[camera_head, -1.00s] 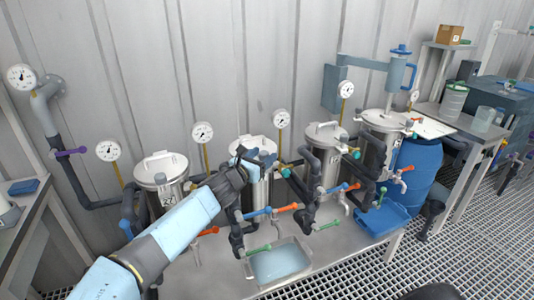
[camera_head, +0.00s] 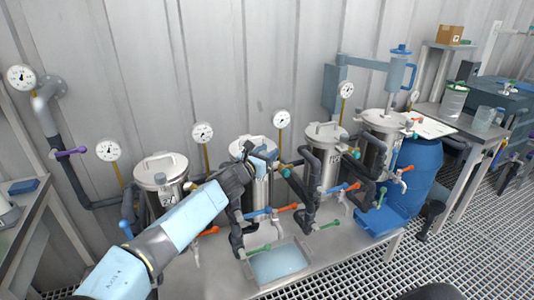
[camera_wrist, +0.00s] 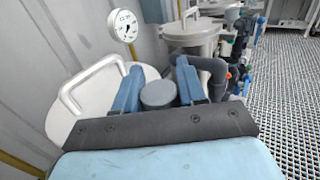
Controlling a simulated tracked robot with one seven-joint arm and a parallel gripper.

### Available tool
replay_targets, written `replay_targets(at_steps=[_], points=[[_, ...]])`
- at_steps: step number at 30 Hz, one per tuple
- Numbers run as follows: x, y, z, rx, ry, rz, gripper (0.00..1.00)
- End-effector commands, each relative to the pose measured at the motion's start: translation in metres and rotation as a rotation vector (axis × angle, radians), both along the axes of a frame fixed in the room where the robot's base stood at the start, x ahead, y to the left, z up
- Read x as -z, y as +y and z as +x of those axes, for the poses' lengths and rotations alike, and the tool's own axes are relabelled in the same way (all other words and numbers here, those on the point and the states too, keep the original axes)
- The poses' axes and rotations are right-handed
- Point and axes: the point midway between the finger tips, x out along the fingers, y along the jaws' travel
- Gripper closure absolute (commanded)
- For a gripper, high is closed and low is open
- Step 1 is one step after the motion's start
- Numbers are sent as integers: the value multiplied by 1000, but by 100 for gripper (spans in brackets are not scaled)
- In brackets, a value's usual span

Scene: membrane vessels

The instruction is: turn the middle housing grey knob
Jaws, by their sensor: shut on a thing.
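The middle housing (camera_head: 252,190) is a steel vessel with a pale lid, partly hidden behind my arm in the head view. Its lid (camera_wrist: 72,108) and bent handle show at the left in the wrist view. The grey knob (camera_wrist: 158,94) is a short round cap beside the lid, between my two blue fingers. My gripper (camera_wrist: 159,76) is shut on the knob, a finger on each side. In the head view my gripper (camera_head: 262,156) is at the upper front of this housing, and the knob cannot be made out there.
Other steel housings stand left (camera_head: 162,178) and right (camera_head: 325,140). Pressure gauges (camera_head: 202,132) rise on thin stems behind. Dark pipes with an orange valve handle (camera_head: 288,207) and a green one (camera_head: 258,250) crowd the front. A blue barrel (camera_head: 420,165) stands at right.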

Motion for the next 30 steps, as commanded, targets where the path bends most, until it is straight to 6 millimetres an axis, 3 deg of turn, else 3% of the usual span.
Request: replay_targets(at_steps=[5,17,30], points=[[0,1,0,-2,0,0,90],[0,2,1,-53,-2,-1,90],[-1,6,2,-271,-3,-5,90]])
